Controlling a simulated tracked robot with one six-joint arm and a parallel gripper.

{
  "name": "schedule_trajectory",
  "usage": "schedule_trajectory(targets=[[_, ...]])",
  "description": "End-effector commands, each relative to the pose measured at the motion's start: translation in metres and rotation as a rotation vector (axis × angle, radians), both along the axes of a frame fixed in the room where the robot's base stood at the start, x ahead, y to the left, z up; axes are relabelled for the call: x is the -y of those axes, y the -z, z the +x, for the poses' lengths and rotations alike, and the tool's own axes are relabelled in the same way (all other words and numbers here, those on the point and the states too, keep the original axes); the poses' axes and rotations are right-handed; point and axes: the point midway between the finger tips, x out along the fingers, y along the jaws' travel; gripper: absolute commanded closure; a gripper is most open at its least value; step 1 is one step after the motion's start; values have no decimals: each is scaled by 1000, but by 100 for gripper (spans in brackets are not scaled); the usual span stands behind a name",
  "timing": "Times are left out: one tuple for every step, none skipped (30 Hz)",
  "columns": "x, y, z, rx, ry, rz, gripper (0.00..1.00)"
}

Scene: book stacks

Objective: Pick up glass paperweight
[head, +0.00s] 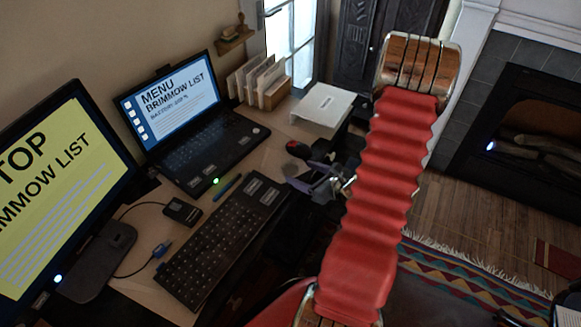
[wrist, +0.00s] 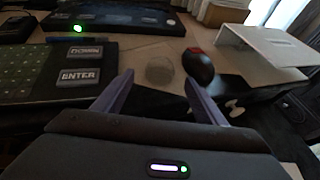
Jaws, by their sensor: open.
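The glass paperweight (wrist: 159,70) is a small clear round thing on the desk in the wrist view, just left of a black and red mouse (wrist: 198,66). I cannot make it out in the head view. My gripper (wrist: 158,88) is open and empty. Its two purple-grey fingers point forward, and the paperweight lies between and just beyond their tips. In the head view my gripper (head: 322,186) is over the right edge of the desk, beside the keyboard (head: 225,235).
The mouse (head: 298,150) sits close to the right finger. A white stand (head: 322,103) is behind it. A laptop (head: 190,125), a monitor (head: 60,185), a pen (head: 228,186) and a card rack (head: 262,82) are also on the desk. A fireplace (head: 535,140) is to the right.

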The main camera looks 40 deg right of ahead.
Motion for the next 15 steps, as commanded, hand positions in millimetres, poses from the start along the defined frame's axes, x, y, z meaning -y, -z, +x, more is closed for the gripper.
schedule_trajectory(targets=[[0, 0, 1, 0, -1, 0, 35], [0, 1, 2, 0, -1, 0, 35], [-1, 1, 5, 0, -2, 0, 35], [-1, 2, 7, 0, -3, 0, 35], [-1, 2, 9, 0, -3, 0, 35], [-2, 3, 13, 0, -4, 1, 35], [-2, 4, 17, 0, -4, 1, 35], [-2, 5, 20, 0, -4, 1, 35], [-2, 6, 25, 0, -4, 0, 35], [-2, 6, 29, 0, -4, 0, 35], [-3, 7, 33, 0, -4, 0, 35], [-3, 10, 37, -1, -4, 1, 35], [-3, 12, 40, -1, -4, 1, 35], [-2, 13, 43, -1, -4, 1, 35], [-2, 14, 46, 0, -3, 0, 35]])
